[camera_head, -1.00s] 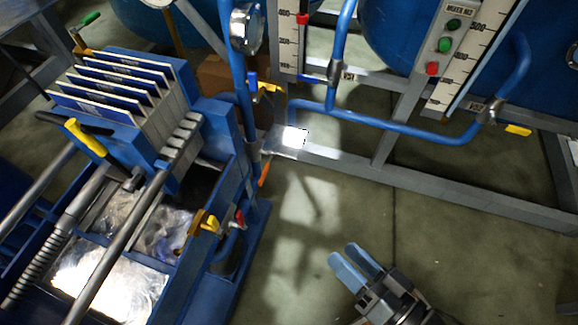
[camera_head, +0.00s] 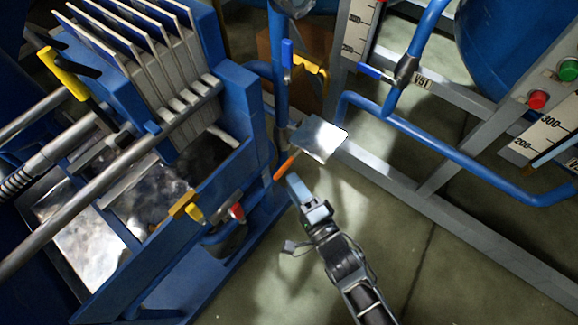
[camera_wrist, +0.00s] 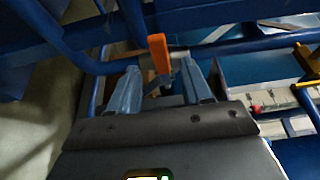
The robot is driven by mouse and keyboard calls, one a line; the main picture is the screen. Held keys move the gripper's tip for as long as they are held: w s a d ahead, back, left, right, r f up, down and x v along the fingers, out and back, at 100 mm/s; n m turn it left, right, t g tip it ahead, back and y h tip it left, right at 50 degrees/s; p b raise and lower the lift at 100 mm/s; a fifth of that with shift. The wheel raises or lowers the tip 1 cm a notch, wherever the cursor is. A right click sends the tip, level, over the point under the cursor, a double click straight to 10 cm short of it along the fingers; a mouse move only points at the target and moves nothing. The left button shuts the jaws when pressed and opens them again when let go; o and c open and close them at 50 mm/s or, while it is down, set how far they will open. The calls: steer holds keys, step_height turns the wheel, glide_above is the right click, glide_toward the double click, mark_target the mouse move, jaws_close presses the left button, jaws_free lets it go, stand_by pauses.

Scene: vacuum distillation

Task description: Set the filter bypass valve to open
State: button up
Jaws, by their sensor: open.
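An orange valve handle (camera_head: 286,166) sits at the lower end of a blue vertical pipe (camera_head: 279,75), beside the filter press (camera_head: 150,75). No readable label names it as the filter bypass valve. My gripper (camera_head: 294,186) is at this handle. In the wrist view, the orange handle (camera_wrist: 159,55) stands upright between the two spread fingers of my gripper (camera_wrist: 160,85). A gap shows on both sides of it, so the fingers are open and do not clamp it. The valve body behind the handle is partly hidden.
Yellow (camera_head: 194,213) and red (camera_head: 237,212) handles are on the press frame, left of my gripper. Blue (camera_head: 287,53) and yellow (camera_head: 312,66) handles are higher on the pipe. Valve V51 (camera_head: 404,71) and a grey frame (camera_head: 400,182) stand to the right. Floor at lower right is clear.

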mark_target(284, 172)
steer(key=b+x, duration=0.1)
steer(key=x, duration=0.5)
steer(key=shift+w, duration=0.1)
jaws_close()
stand_by(0.3)
